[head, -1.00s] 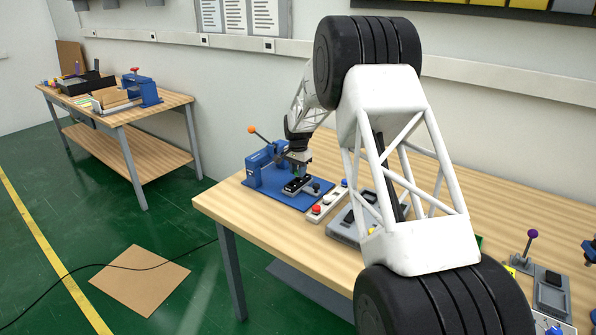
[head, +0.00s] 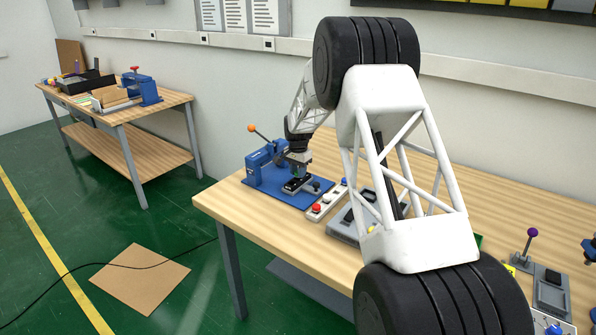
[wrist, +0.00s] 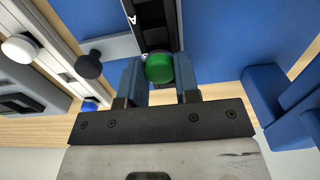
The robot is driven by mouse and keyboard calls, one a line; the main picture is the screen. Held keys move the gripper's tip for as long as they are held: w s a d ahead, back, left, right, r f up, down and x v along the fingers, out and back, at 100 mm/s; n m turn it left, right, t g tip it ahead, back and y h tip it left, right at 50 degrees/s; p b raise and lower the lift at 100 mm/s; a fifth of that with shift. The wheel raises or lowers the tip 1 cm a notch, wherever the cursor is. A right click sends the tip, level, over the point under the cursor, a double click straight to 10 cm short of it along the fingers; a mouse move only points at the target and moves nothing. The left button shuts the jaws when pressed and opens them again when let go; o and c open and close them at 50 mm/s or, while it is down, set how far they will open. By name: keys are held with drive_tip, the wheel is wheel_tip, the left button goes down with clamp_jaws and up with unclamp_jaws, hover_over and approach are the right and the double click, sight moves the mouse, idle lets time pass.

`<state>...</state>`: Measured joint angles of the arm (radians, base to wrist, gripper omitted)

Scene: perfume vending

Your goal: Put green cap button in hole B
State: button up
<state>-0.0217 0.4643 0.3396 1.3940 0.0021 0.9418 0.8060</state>
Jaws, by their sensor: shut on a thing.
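The green cap button (wrist: 159,67) sits between the two blue-grey fingertips of my gripper (wrist: 159,78) in the wrist view. My gripper is shut on it. The button overlaps a black strip (wrist: 155,20) in that view, which carries a white letter A near its far end. Another white mark beside the button is too small to read. The hole under the button is hidden, so I cannot tell whether the button is in it. In the head view my gripper (head: 298,171) is just above the black strip (head: 293,187) on the blue base plate (head: 311,199).
A blue press (head: 265,167) with an orange-knobbed lever stands left of my gripper. A white button strip (head: 322,207) and a grey fixture (head: 345,229) lie to the right. A black knob (wrist: 89,65) is close to the left finger. Bare wood shows at the table's front left.

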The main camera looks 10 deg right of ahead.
drive_tip(key=shift+f, duration=0.3)
idle(0.5)
drive_tip(key=o, duration=1.4)
drive_tip(key=shift+o, duration=0.2)
drive_tip(key=shift+r, duration=0.15)
drive_tip(key=shift+r, duration=3.4)
